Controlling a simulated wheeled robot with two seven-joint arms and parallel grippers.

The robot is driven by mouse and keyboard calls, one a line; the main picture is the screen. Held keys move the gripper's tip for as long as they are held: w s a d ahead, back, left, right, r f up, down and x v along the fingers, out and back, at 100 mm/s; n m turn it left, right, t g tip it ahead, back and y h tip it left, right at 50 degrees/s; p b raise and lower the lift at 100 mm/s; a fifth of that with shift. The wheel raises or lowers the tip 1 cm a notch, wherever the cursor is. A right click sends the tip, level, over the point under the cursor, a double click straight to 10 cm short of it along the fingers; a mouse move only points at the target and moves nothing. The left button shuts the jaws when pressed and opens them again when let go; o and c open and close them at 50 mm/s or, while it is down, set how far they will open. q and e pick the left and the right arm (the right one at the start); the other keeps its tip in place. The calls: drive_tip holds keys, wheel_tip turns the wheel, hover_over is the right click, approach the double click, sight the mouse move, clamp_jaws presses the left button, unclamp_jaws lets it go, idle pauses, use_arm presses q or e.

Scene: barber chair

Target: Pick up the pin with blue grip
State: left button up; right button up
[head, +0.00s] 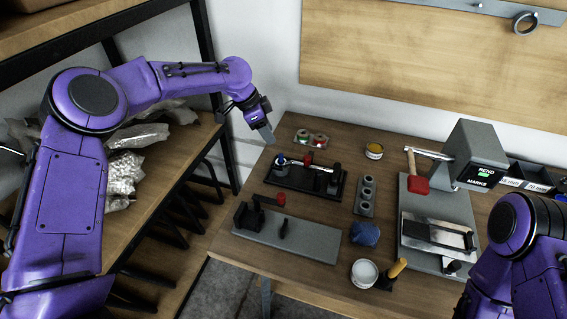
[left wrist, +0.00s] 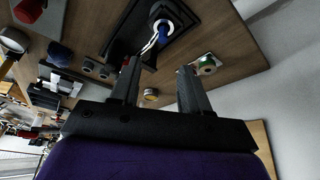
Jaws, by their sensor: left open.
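The pin with blue grip (head: 281,160) appears as a small blue piece at the left end of a black fixture (head: 327,194) on the wooden table. In the left wrist view the blue grip (left wrist: 166,29) shows near the top, on the black plate. My left gripper (head: 267,133) is open and empty, above the table's back left corner, behind and apart from the pin. In the left wrist view its two fingers (left wrist: 160,70) stand apart with nothing between them. My right arm shows at the lower right; its gripper is out of view.
Tape rolls (head: 311,139) lie behind the fixture. A grey base with a red-knobbed lever (head: 289,235) is in front. A grey holder (head: 365,196), blue cloth (head: 364,234), white jar (head: 364,273) and marking press (head: 472,155) stand to the right. A shelf (head: 165,185) is at left.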

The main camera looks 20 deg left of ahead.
use_arm(q)
drive_tip(key=p, duration=0.1)
hover_over(280, 155)
drive_tip(key=s+a, duration=0.1)
drive_tip(key=a, duration=0.1)
wheel_tip(280, 155, down, 4)
drive_tip(key=p+x, duration=0.1)
drive_tip(key=x, duration=0.1)
drive_tip(key=p+x, duration=0.1)
drive_tip(key=x, duration=0.2)
drive_tip(key=shift+a+f, duration=0.1)
drive_tip(key=shift+a, duration=0.15)
drive_tip(key=shift+w+d+f, duration=0.1)
drive_tip(key=shift+f, duration=0.35)
clamp_jaws()
